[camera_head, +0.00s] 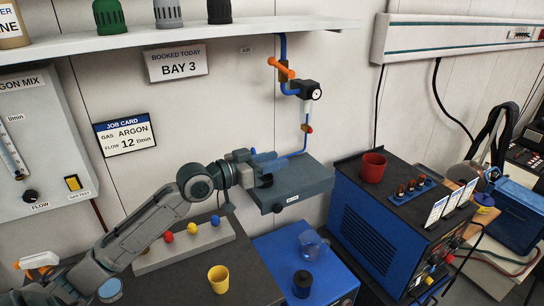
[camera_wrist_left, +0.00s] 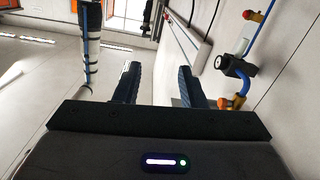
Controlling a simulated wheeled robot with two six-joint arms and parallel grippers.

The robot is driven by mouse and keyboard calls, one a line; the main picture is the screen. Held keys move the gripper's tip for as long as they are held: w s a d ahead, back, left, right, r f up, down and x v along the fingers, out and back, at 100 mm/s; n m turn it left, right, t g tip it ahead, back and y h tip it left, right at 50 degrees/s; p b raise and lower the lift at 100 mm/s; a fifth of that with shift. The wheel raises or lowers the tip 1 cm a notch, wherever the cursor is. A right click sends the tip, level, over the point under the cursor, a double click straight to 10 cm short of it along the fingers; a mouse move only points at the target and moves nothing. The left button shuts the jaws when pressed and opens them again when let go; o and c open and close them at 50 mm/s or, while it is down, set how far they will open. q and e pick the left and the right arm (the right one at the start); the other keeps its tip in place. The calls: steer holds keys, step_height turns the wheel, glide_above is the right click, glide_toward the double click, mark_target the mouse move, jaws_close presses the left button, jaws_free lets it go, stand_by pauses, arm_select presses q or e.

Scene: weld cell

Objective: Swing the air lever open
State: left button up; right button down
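The air lever (camera_head: 281,68) is an orange handle on a blue pipe on the back wall, beside a small "AIR" label. It lies slanted across the pipe, above a round gauge (camera_head: 315,94). In the left wrist view, the orange lever (camera_wrist_left: 230,104) shows at the right, just outside the right finger, partly cut off by the gripper body. My left gripper (camera_head: 268,166) is below the lever, in front of the wall and over a grey box. Its fingers (camera_wrist_left: 158,86) are apart with nothing between them. My right gripper is not in view.
The grey box (camera_head: 292,194) is below the pipe. A shelf (camera_head: 180,37) with coloured caps runs above left. A blue machine (camera_head: 365,235) with a red cup (camera_head: 373,167) stands to the right. A yellow cup (camera_head: 218,279) stands in front. The wall around the lever is clear.

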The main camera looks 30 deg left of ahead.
arm_select(q)
steer(key=n+t+y+b, duration=0.15)
steer(key=t+b, duration=0.45)
steer(key=b, duration=0.6)
glide_toward(276, 64)
steer(key=shift+n+h, duration=0.25)
steer(key=shift+n, duration=0.1)
steer(key=p+x, duration=0.1)
steer(key=x, duration=0.2)
steer(key=p+x, duration=0.2)
steer(key=x, duration=0.1)
steer(key=p+x, duration=0.1)
steer(key=x, duration=0.2)
steer(key=shift+w+a+f+p, duration=0.1)
steer(key=shift+w+a+p, duration=0.2)
steer(key=shift+w+a, duration=0.05)
steer(key=shift+w+d, duration=0.2)
steer(key=shift+w, duration=0.45)
steer(key=shift+c, duration=0.3)
